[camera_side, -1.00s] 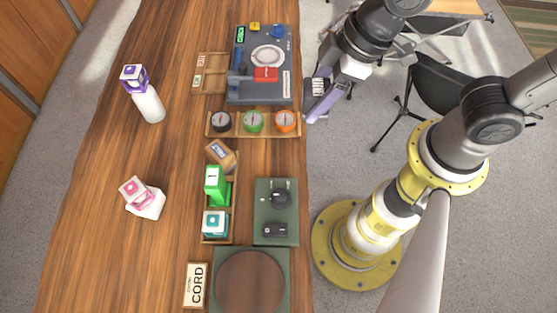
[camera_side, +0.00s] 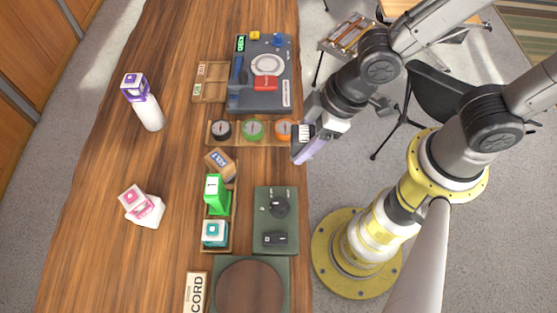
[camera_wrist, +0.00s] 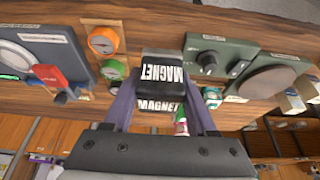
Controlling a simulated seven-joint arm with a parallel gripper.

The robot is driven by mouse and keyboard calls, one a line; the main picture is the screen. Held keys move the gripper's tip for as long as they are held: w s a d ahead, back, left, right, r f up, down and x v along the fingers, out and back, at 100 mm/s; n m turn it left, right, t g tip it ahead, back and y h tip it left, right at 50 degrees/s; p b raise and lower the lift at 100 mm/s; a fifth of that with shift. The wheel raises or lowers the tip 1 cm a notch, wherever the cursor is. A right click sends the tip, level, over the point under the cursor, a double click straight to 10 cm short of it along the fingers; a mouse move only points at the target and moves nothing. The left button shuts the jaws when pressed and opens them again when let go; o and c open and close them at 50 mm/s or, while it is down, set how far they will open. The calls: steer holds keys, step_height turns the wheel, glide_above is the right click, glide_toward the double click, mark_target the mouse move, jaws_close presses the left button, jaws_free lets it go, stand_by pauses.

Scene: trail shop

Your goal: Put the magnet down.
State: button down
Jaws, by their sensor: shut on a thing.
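The magnet (camera_wrist: 162,72) is a black block with white MAGNET labels, held between the purple fingers of my gripper (camera_wrist: 161,98) in the wrist view. In the side view, the magnet (camera_side: 303,130) shows as a small dark and white block at my gripper (camera_side: 306,148). My gripper is shut on it at the table's right edge, beside the orange compass. The fingers partly hide the block, and I cannot tell its exact height above the wood.
A wooden rack (camera_side: 238,143) holds black, green (camera_side: 252,130) and orange (camera_side: 284,130) compasses. A blue-grey panel (camera_side: 265,98) lies above it. A dark green box with a knob (camera_side: 276,235) and a round brown pad (camera_side: 250,288) lie below. Bare wood shows between rack and knob box.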

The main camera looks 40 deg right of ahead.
glide_above(272, 172)
steer(key=s+d, duration=0.1)
step_height(272, 172, down, 5)
steer(key=shift+s+d+f, duration=0.1)
steer(key=shift+s+d, duration=0.05)
steer(key=shift+f, duration=1.75)
steer(key=shift+a+f, duration=0.15)
steer(key=shift+a, duration=0.05)
steer(key=shift+c, duration=2.4)
jaws_free()
